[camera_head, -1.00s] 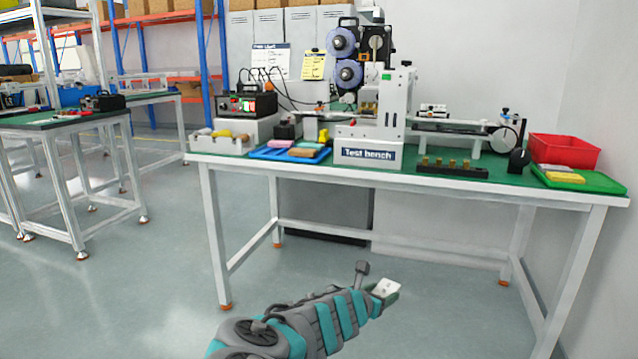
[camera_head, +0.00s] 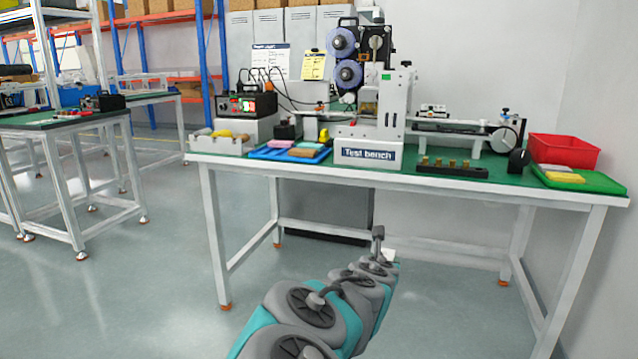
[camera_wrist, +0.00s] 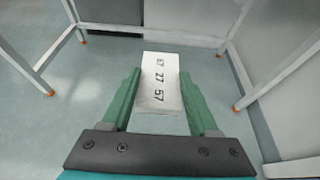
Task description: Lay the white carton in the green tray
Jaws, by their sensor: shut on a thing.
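The white carton (camera_wrist: 159,85) is held between the two green fingers of my gripper (camera_wrist: 158,98) in the wrist view, with printed numbers on its upper face. In the head view only a small part of the carton (camera_head: 389,255) shows at the far end of my arm, in front of the bench and below its top. The gripper itself is hidden there behind my arm.
A red bin (camera_head: 565,151) stands behind the tray. A black knob-like object (camera_head: 519,160) and a black rack (camera_head: 452,170) with brass pieces are to its left. The bench's front edge (camera_head: 420,186) and legs lie ahead. The floor before the bench is clear.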

